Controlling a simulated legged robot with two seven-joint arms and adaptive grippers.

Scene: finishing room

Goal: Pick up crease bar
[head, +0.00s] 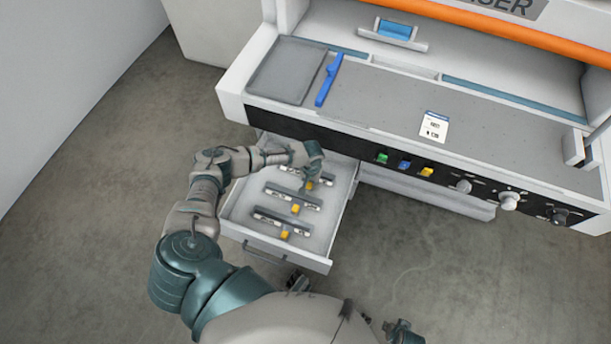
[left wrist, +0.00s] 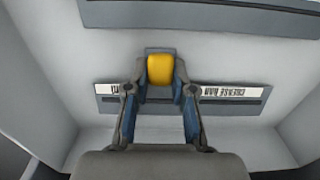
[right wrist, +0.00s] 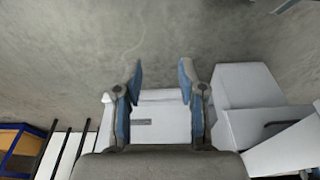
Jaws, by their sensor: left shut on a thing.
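An open light-grey drawer (head: 318,245) holds three dark bars, each with a yellow tab. The front bar (head: 285,222) and the middle bar (head: 293,195) lie free. My left gripper (head: 313,178) is over the rearmost bar (head: 296,172), the crease bar. In the left wrist view its fingers (left wrist: 160,95) are shut on the yellow tab of the crease bar (left wrist: 240,92), which carries white labels with upside-down lettering. I cannot tell whether the bar is clear of the drawer floor. My right gripper (right wrist: 158,95) is open and empty, above the floor.
The machine bench (head: 390,112) stands above and behind the drawer, with a blue tool (head: 329,80), a grey tray (head: 287,70) and a white card (head: 434,126). Coloured buttons and knobs (head: 509,200) line its front. White boxes (right wrist: 245,92) show in the right wrist view.

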